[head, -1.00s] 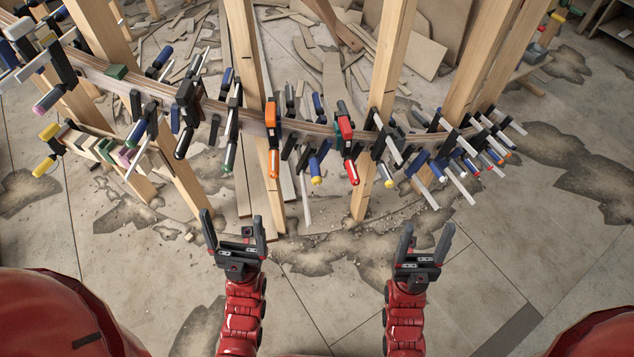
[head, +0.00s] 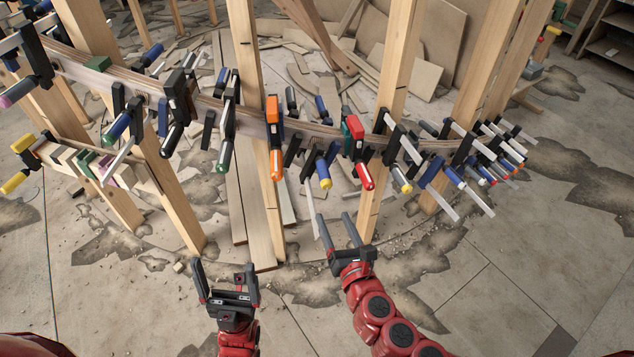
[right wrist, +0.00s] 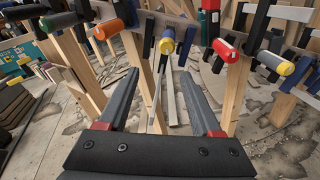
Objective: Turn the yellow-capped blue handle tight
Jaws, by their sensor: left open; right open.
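The yellow-capped blue handle (head: 323,172) hangs from a clamp on the curved wooden stringer (head: 190,95), between an orange clamp and a red one. In the right wrist view the handle (right wrist: 167,39) shows its yellow end, beyond and above the gap between my fingers. My right gripper (head: 335,218) is open and empty, below the handle and apart from it; its fingers also show in the right wrist view (right wrist: 157,78). My left gripper (head: 226,270) is open and empty, lower and to the left, well clear of the clamps.
The orange-handled clamp (head: 275,140) and the red-handled clamp (head: 360,150) hang close on either side. Another yellow-ended handle (head: 404,183) hangs further right. Wooden posts (head: 388,100) stand around the stringer. Boards and scraps litter the floor behind; the floor in front is mostly open.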

